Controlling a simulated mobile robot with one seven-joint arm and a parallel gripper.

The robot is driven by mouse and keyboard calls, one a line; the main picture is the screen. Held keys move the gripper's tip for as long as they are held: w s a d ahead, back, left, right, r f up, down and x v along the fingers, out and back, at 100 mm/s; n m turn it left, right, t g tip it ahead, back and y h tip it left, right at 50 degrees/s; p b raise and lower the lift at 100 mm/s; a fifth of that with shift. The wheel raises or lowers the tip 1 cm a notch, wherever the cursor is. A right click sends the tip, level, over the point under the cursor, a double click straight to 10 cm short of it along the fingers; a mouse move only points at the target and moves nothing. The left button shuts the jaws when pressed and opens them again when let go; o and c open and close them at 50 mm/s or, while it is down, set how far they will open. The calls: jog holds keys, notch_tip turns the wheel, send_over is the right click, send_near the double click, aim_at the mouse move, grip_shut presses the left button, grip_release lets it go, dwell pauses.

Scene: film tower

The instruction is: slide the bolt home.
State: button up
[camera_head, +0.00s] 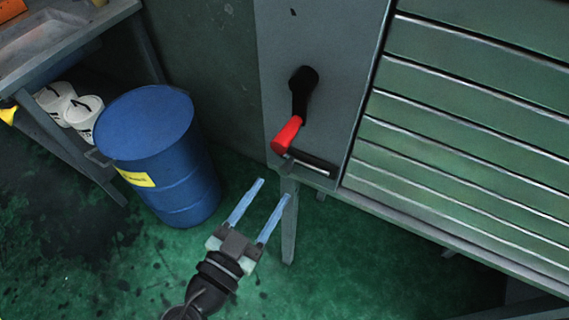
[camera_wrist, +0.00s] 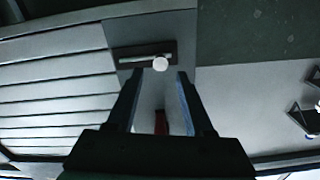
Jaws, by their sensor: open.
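The bolt (camera_head: 313,163) is a light bar on a dark plate, low on a grey cabinet panel. In the wrist view the bolt bar (camera_wrist: 143,57) lies across its plate (camera_wrist: 121,52), with a round white knob (camera_wrist: 160,64) toward the plate's right end. In the head view the knob does not show; the red grip seems to cover that end. My gripper (camera_head: 273,190) is open and empty, its two pale fingers pointing up toward the panel, below and left of the bolt. In the wrist view the knob appears just beyond the gap between my fingertips (camera_wrist: 160,75), apparently not held.
A black lever with a red grip (camera_head: 286,135) hangs just above the bolt's left end. Green louvres (camera_head: 470,110) are right of the panel. A blue drum (camera_head: 160,150) and a workbench (camera_head: 60,45) stand left. Green floor is clear around my gripper.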

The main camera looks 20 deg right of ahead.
aim_at(285, 169)
jog(key=p+x, duration=0.1)
jog(key=x, duration=0.5)
jog(key=shift+w+d, duration=0.3)
grip_shut()
dwell(1.1)
